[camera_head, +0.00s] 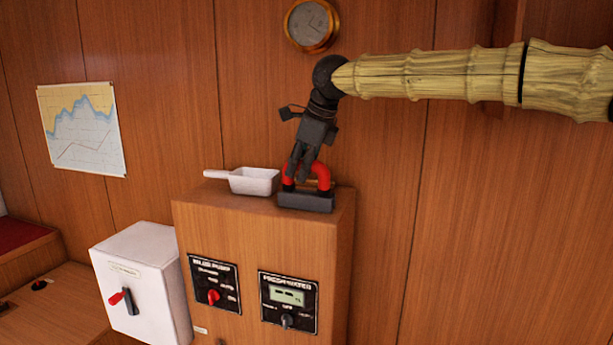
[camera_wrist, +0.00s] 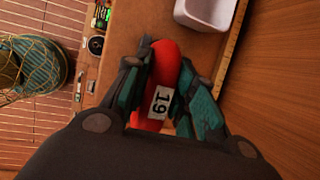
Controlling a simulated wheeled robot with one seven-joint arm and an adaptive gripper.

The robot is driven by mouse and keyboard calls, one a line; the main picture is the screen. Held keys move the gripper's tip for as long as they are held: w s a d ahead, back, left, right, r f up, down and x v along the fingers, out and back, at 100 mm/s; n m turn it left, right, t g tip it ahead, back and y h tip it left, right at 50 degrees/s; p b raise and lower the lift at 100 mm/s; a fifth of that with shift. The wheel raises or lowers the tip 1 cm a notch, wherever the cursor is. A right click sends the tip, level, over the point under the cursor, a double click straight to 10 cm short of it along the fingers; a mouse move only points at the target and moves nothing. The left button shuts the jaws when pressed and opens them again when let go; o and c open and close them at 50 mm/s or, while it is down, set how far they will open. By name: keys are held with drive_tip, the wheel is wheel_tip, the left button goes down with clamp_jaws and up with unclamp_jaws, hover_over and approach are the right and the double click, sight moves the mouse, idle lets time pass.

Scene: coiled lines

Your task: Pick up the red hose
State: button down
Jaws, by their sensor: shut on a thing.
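The red hose (camera_head: 322,174) is a thick red arch at the right end of the top of a wooden cabinet, by a dark grey block-like base (camera_head: 306,202). My gripper (camera_head: 299,176) points down at it from above. In the wrist view, the red hose (camera_wrist: 165,62) lies between my two fingers (camera_wrist: 160,92), with a white tag marked 19 (camera_wrist: 160,102) on it. The fingers are shut on it. My gripper hides part of the arch, and I cannot tell whether the hose is clear of the base.
A white scoop-like tray with a handle (camera_head: 254,181) sits left of the hose on the cabinet (camera_head: 235,230). The wood-panelled wall is close behind. A white switch box (camera_head: 140,270) stands lower left. A netted green thing (camera_wrist: 30,68) shows on the floor in the wrist view.

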drive_tip(key=shift+w+d, duration=0.1)
drive_tip(key=shift+w, duration=0.1)
drive_tip(key=shift+r, duration=0.1)
drive_tip(key=shift+r, duration=0.45)
drive_tip(key=shift+r+b, duration=0.8)
drive_tip(key=shift+r, duration=0.55)
drive_tip(key=s+d+r+b, duration=0.1)
drive_tip(key=s+d+b, duration=0.4)
drive_tip(key=s, duration=0.9)
drive_tip(key=shift+s+d+r, duration=0.15)
drive_tip(key=shift+d, duration=1.05)
drive_tip(key=shift+p, duration=0.55)
